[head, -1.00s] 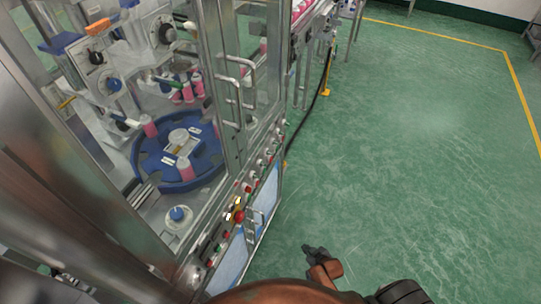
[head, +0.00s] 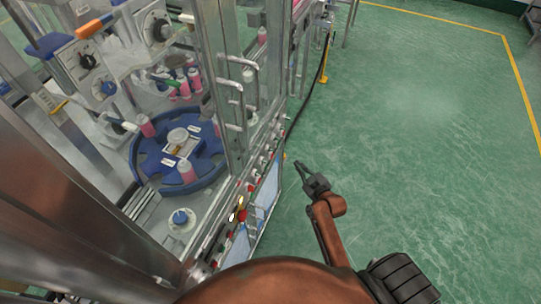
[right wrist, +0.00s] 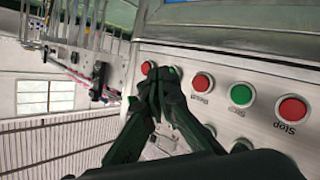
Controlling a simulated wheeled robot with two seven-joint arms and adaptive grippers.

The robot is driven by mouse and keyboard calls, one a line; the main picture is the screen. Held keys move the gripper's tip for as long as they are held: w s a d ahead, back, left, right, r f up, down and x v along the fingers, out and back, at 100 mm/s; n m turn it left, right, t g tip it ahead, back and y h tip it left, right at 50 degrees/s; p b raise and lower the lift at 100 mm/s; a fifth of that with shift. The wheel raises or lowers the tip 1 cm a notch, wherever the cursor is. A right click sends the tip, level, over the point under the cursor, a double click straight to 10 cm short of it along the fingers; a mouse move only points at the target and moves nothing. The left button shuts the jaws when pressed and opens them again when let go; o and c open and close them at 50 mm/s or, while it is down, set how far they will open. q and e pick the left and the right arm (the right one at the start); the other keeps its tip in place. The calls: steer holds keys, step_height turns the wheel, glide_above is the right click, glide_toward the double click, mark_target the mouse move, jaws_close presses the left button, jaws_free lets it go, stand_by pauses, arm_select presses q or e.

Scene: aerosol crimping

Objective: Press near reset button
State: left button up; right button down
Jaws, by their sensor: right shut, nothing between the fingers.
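A row of buttons (head: 251,188) runs along the sloping metal front panel of the machine in the head view; labels are too small to read there. In the right wrist view the panel has a red button (right wrist: 202,82) with a blurred label, a green button (right wrist: 241,95) and a red button marked Stop (right wrist: 292,108). Another red button (right wrist: 147,67) is just beyond my fingertips. My right gripper (head: 301,168) is shut and empty, over the floor to the right of the panel. Its fingers (right wrist: 155,78) cover part of the panel. My left gripper is out of view.
The glass-fronted machine holds a blue turntable (head: 150,168) with pink cans. Metal door handles (head: 252,82) stick out above the panel. A red knob (head: 241,214) sits at the panel's near end. The green floor (head: 420,150) on the right is clear.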

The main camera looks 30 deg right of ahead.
mark_target(272, 155)
steer(key=w+a, duration=0.5)
steer(key=w, duration=0.1)
steer(key=shift+w+a+b, duration=0.2)
steer(key=shift+w+b, duration=0.05)
steer(key=shift+b, duration=0.15)
stand_by(1.4)
steer(key=shift+w+a, duration=0.25)
steer(key=shift+w, duration=0.05)
